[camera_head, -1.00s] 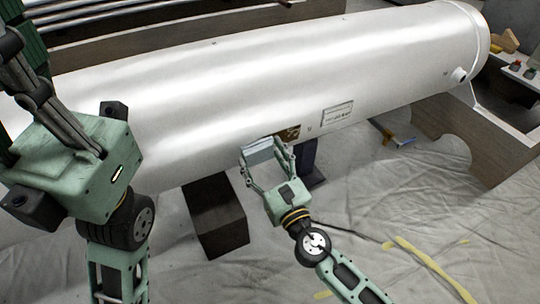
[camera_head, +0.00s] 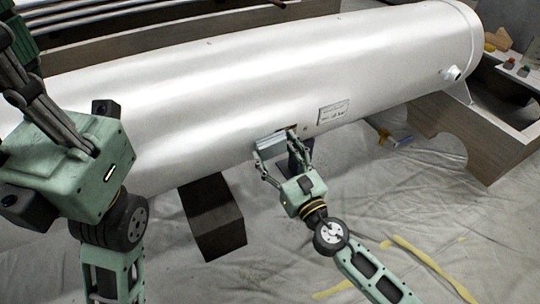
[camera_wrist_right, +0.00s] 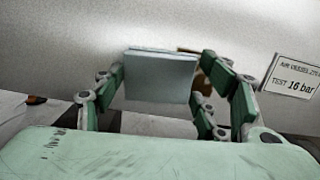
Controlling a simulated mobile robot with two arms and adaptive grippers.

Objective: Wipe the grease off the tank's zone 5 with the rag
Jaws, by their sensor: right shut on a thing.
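The large white tank (camera_head: 200,90) lies on its side across the head view. A brown grease patch (camera_head: 291,130) shows at its lower front, mostly hidden behind the rag and gripper; part of it also shows in the right wrist view (camera_wrist_right: 201,78). My right gripper (camera_head: 276,155) is shut on the rag (camera_head: 270,141), a folded grey-blue pad, held against or very close to the tank's lower side; contact is unclear. The rag also shows between the fingers in the right wrist view (camera_wrist_right: 160,78). My left gripper (camera_head: 30,90) is at the far left, partly out of frame; its fingertips are not clear.
A label plate (camera_head: 333,112) is on the tank right of the rag. A dark block (camera_head: 212,218) stands under the tank. A wooden cradle (camera_head: 480,145) supports the right end. Yellow strips (camera_head: 430,262) lie on the sheeted floor. A small blue and yellow item (camera_head: 395,140) lies behind.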

